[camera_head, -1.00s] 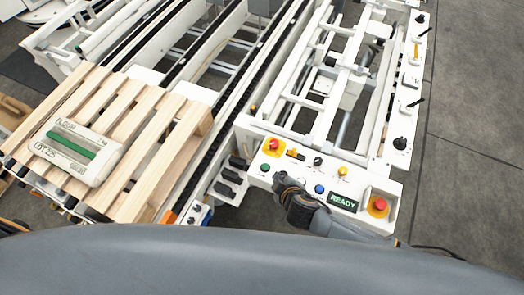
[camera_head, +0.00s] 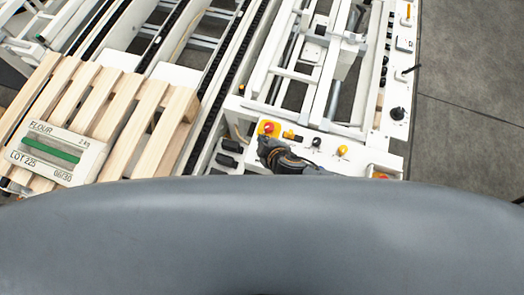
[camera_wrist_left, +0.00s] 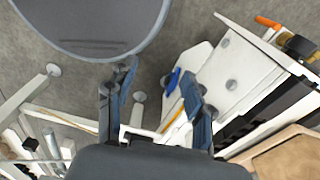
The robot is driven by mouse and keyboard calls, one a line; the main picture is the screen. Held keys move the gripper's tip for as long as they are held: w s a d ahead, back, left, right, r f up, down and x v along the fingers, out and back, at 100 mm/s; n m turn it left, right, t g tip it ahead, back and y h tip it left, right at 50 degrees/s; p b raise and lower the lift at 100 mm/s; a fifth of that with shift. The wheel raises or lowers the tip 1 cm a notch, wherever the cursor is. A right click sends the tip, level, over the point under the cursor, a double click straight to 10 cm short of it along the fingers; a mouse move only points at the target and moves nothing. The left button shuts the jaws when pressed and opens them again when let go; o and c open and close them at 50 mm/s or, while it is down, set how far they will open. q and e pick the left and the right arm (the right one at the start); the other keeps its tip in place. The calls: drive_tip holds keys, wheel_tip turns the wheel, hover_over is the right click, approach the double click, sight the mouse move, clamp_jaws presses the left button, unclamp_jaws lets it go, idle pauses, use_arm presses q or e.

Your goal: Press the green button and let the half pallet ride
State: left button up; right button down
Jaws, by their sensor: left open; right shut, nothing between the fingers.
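The control panel (camera_head: 320,168) shows at the centre of the head view, with my right gripper (camera_head: 264,147) low over its left part. The right gripper is shut and empty. The green button is not visible now; the gripper covers the area below the left red button (camera_head: 268,128). I cannot tell whether the fingertips touch the button. The wooden half pallet (camera_head: 150,105) lies on the conveyor at the left and carries a pack labelled FLOUR (camera_head: 60,153). My left gripper (camera_wrist_left: 160,92) is open and empty in the left wrist view.
A yellow button (camera_head: 342,151) and a black knob (camera_head: 316,143) sit right of the gripper. A second red button (camera_head: 381,176) is partly hidden by my body. White conveyor frames fill the back; bare grey floor (camera_head: 465,100) lies at the right.

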wheel_tip(320, 180, down, 3)
drive_tip(key=shift+s+d+r+b, duration=0.1)
drive_tip(key=shift+r+b, duration=0.05)
drive_tip(key=shift+b, duration=0.95)
wheel_tip(320, 180, down, 4)
drive_tip(key=b, duration=0.4)
drive_tip(key=shift+f, duration=0.45)
use_arm(q)
wheel_tip(320, 180, down, 7)
drive_tip(key=shift+w, duration=0.35)
drive_tip(key=shift+w, duration=0.25)
drive_tip(key=shift+a, duration=0.1)
use_arm(e)
drive_tip(key=shift+f, duration=0.15)
use_arm(q)
drive_tip(key=shift+f+b, duration=0.25)
drive_tip(key=shift+b, duration=0.15)
use_arm(e)
drive_tip(key=shift+f, duration=0.3)
